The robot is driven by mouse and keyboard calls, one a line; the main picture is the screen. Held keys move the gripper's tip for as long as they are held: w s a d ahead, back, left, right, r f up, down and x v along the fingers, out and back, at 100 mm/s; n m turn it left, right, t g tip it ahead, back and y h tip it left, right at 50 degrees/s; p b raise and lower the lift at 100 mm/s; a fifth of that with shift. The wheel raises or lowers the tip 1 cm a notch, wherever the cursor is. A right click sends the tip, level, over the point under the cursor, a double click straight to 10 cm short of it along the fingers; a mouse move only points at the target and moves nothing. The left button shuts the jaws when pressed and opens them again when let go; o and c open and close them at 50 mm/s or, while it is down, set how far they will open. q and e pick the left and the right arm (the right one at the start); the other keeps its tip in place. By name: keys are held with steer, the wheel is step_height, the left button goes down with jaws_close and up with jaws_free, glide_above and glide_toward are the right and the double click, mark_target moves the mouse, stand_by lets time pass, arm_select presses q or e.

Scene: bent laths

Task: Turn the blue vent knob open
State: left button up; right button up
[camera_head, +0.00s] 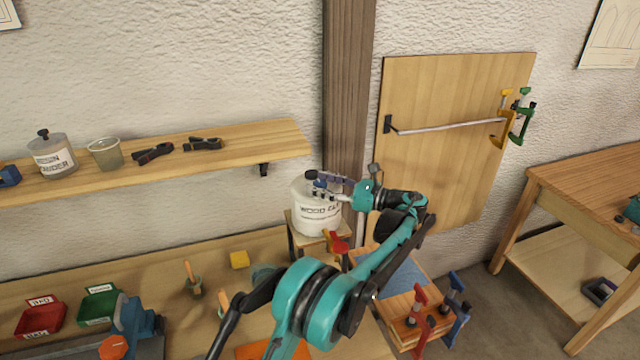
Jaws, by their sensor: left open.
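A white tub lettered "WOOD GL…" (314,218) stands on a small wooden stand at the back of the bench, beside the dark post. A small blue knob (320,183) shows on top of the tub, partly hidden by my fingers. My left gripper (322,187) reaches in from the right over the tub's lid, with its open fingers around or close beside the knob. I cannot tell whether they touch it. How far the knob is turned is too small to see. My right gripper is out of view.
A wall shelf (230,143) with a resin jar (52,160), a cup (105,155) and black clamps is left of the post. Red (40,317) and green (98,304) bins sit on the bench. Clamped laths (400,308) lie right of my arm. A plywood board (440,85) hangs behind.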

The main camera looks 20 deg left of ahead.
arm_select(q)
steer(key=s+d, duration=0.2)
steer(key=d, duration=0.9)
steer(key=shift+d, duration=0.15)
